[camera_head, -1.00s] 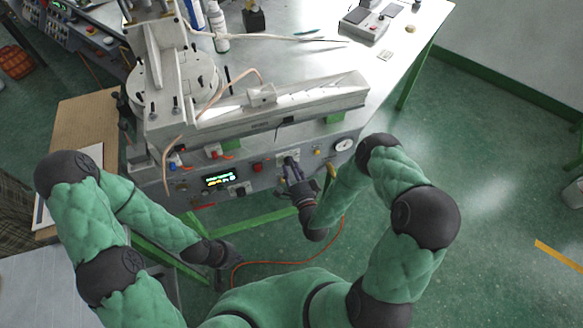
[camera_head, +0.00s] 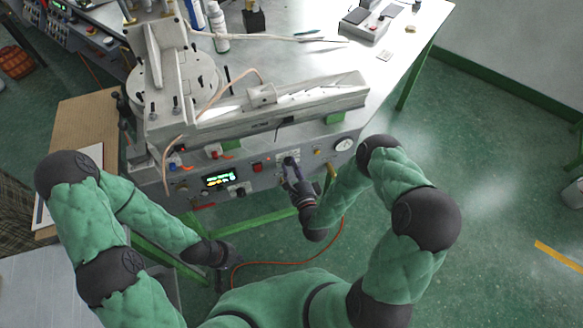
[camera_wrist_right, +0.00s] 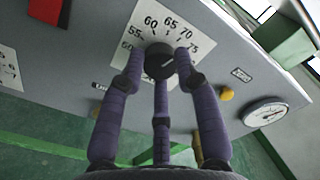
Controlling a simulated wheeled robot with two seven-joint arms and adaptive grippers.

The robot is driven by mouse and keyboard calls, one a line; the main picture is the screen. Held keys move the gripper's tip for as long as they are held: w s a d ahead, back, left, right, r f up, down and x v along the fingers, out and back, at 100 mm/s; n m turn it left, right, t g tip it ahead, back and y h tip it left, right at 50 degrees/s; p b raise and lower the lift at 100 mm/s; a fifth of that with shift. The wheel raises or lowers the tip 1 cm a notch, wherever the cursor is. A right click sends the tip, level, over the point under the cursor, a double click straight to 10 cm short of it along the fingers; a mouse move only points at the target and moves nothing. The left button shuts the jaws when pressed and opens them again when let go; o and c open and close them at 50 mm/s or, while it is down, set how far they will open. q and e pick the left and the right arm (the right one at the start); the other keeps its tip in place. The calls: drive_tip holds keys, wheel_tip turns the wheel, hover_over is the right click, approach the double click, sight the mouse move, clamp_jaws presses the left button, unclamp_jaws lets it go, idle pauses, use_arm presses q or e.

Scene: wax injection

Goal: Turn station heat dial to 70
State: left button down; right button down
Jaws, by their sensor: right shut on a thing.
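The heat dial (camera_wrist_right: 158,58) is a round black knob on a white scale plate (camera_wrist_right: 150,22) in the right wrist view. Printed numbers including 60, 65, 70 and 75 fan around its upper side. My right gripper (camera_wrist_right: 160,68) has its purple fingers closed around the knob. In the head view my right gripper (camera_head: 290,166) reaches the station's front panel (camera_head: 265,178) and covers the dial. I cannot clearly tell which number the knob points to. My left gripper (camera_head: 226,251) hangs low in front of the station, away from the panel; its fingers are too dark and small to judge.
On the panel are a lit display (camera_head: 219,179), a red button (camera_head: 257,167) and a round gauge (camera_head: 343,144), which also shows in the wrist view (camera_wrist_right: 264,113). A yellow knob (camera_wrist_right: 226,94) sits right of the dial. An orange cable (camera_head: 270,262) lies on the floor.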

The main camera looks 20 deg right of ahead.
drive_tip(key=shift+w+d, duration=0.15)
drive_tip(key=shift+d, duration=0.15)
drive_tip(key=c, duration=0.9)
unclamp_jaws()
drive_tip(key=shift+d, duration=0.1)
drive_tip(key=shift+a, duration=0.2)
drive_tip(key=shift+s+f, duration=0.1)
drive_tip(key=shift+s, duration=0.25)
drive_tip(key=s, duration=1.1)
drive_tip(key=shift+s+d, duration=0.2)
drive_tip(key=shift+d, duration=0.15)
